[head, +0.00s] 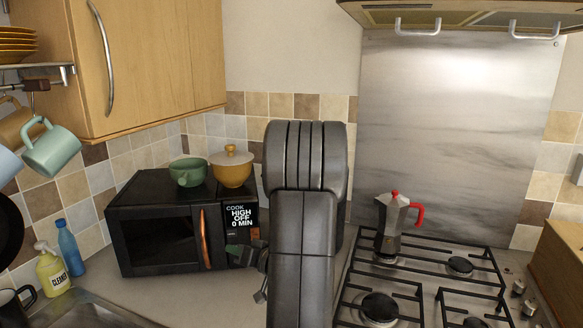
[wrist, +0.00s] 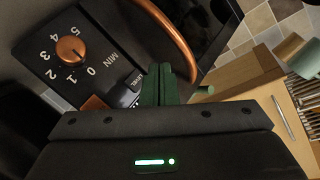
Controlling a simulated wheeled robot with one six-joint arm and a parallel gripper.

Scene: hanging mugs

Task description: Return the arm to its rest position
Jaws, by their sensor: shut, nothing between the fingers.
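My arm (head: 305,190) stands upright in the middle of the head view, in front of the counter. My gripper (head: 245,253) shows partly at the arm's left side, in front of the microwave's lower right; the arm hides the rest. In the wrist view my gripper (wrist: 163,82) has its green fingers together with nothing between them. The microwave (head: 160,238) sits behind it, and its control panel (wrist: 60,65) with a copper dial fills the left of the wrist view. I cannot tell the exact gap between fingers and microwave.
A moka pot (head: 390,222) stands on the stove (head: 440,262) at right.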

